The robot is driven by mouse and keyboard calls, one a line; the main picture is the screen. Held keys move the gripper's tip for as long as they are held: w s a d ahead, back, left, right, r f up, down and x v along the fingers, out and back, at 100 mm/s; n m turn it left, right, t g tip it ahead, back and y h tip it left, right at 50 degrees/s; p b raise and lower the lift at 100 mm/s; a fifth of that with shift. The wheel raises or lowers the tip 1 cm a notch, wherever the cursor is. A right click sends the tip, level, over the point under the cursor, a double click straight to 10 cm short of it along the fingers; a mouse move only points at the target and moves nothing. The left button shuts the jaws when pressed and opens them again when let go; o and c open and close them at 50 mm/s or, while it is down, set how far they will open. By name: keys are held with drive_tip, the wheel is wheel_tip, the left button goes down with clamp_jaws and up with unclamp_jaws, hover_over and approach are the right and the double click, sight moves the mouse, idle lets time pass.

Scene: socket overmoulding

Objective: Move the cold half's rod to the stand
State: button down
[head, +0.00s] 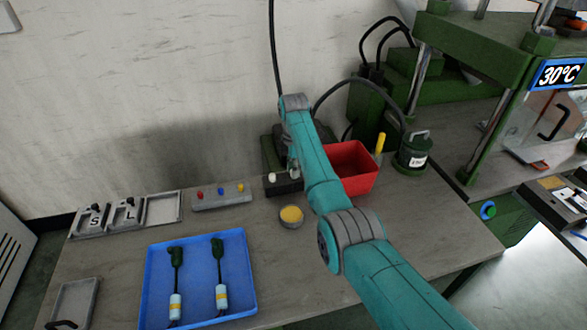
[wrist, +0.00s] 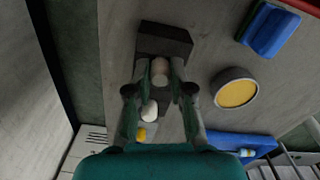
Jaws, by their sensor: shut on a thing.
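My gripper (wrist: 160,78) is shut on a pale, pinkish rod (wrist: 161,70), whose rounded top shows between the two fingers in the wrist view. The rod is over a dark block-shaped stand (wrist: 162,40). I cannot tell whether its lower end is seated in the stand. A white knob (wrist: 149,110) stands beside the fingers. In the head view my gripper (head: 293,172) is partly hidden by my arm, above the dark stand (head: 287,187). The white knob (head: 271,177) shows at the stand's left end.
A grey block with red, blue and yellow knobs (head: 222,206) lies left of the stand. A yellow-topped tin (head: 291,216) is in front, and a red bin (head: 362,185) is close on the right. A blue tray (head: 251,262) holds two cable parts. The green press (head: 465,55) stands right.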

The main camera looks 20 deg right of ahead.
drive_tip(key=c, duration=1)
unclamp_jaws()
drive_tip(key=shift+o, duration=0.2)
wheel_tip(320, 180, up, 12)
